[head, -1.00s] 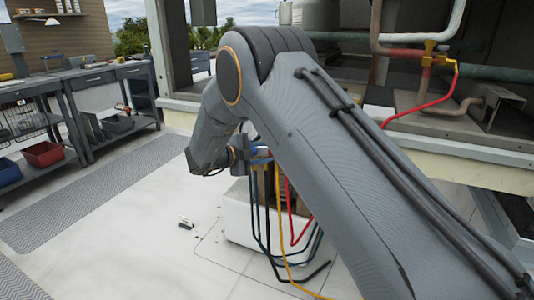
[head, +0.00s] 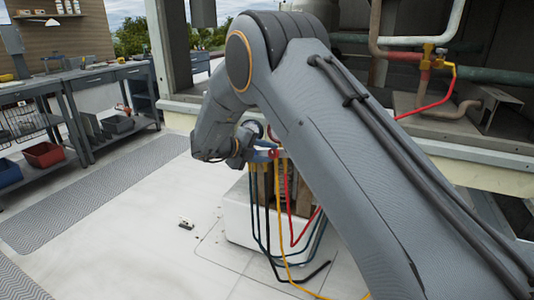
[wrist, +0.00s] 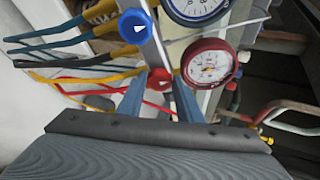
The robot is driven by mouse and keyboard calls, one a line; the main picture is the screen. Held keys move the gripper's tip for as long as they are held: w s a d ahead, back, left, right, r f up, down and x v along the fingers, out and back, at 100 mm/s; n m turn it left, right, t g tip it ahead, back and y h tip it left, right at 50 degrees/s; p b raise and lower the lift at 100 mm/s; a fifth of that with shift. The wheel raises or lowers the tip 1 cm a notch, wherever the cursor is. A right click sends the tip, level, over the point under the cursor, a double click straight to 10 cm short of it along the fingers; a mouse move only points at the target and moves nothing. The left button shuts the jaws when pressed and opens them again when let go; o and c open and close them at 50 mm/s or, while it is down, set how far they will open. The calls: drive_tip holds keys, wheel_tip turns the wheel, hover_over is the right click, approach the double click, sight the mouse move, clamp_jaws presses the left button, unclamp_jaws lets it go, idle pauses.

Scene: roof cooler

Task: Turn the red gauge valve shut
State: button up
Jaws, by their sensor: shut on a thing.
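The red gauge valve (wrist: 160,77) is a small red knob with a white pointer mark, on the bar of a gauge manifold beside a red-rimmed gauge (wrist: 209,64). My gripper (wrist: 159,84) has its two blue-grey fingers on either side of the knob, shut on it. A blue knob (wrist: 135,26) with a white pointer sits on the same bar, apart from my fingers, near a blue-rimmed gauge (wrist: 196,8). In the head view my gripper (head: 264,154) is at the manifold above the white unit (head: 238,214); my arm hides part of it.
Blue, black, yellow and red hoses (head: 292,215) hang in front of the white unit. Pipes with a yellow fitting (head: 428,60) run at upper right. Workbenches (head: 95,75) stand at the left. The floor (head: 120,235) left of the unit is mostly clear.

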drive_tip(key=shift+f, duration=0.1)
drive_tip(key=o, duration=1)
drive_tip(key=shift+o, duration=0.2)
drive_tip(key=v, duration=0.7)
drive_tip(key=shift+s+a+r, duration=0.2)
drive_tip(key=shift+s, duration=0.05)
